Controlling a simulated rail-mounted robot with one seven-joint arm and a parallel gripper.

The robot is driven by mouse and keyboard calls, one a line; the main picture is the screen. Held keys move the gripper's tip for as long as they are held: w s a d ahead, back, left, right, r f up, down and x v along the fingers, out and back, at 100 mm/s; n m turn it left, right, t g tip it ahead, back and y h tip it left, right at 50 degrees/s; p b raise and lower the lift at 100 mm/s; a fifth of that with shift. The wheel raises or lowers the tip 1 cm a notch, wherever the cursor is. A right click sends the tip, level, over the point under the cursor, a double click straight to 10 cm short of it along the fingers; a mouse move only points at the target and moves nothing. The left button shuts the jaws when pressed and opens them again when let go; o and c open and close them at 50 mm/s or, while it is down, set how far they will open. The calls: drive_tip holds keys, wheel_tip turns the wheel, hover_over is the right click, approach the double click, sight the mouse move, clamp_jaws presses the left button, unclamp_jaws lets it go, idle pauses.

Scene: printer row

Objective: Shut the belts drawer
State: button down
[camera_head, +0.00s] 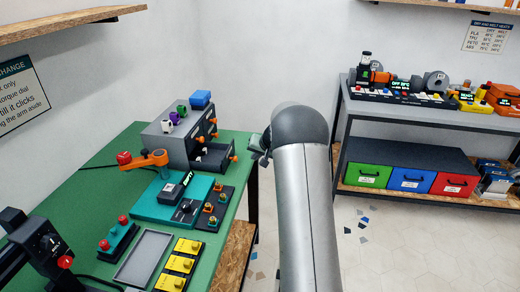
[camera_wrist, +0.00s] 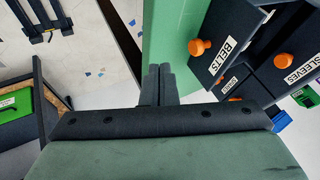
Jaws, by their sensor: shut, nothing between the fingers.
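The belts drawer (camera_wrist: 228,28) shows in the wrist view at upper right, with a dark front, a white BELTS label and an orange knob (camera_wrist: 200,46). It appears to stand out from the drawer cabinet. In the head view, the grey cabinet (camera_head: 168,146) stands on the green bench with a low dark drawer (camera_head: 214,157) pulled open; its label is not readable there. My gripper (camera_wrist: 159,72) is shut and empty, left of and below the belts knob in the wrist view, apart from it. In the head view it (camera_head: 257,148) is partly hidden by my arm, right of the open drawer.
A SLEEVES drawer (camera_wrist: 300,50) sits beside the belts drawer. The green bench (camera_head: 90,190) carries an orange clamp arm (camera_head: 147,160), a teal device (camera_head: 165,208) and yellow blocks (camera_head: 180,263). Open floor lies between.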

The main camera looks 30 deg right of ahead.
drive_tip(key=w+a+f, duration=0.1)
drive_tip(key=w+p, duration=0.1)
drive_tip(key=w+a+f+p, duration=0.1)
drive_tip(key=w, duration=0.1)
drive_tip(key=shift+a+f, duration=0.3)
drive_tip(key=shift+w+a+f, duration=0.1)
drive_tip(key=shift+w+a, duration=0.25)
drive_tip(key=shift+a, duration=0.1)
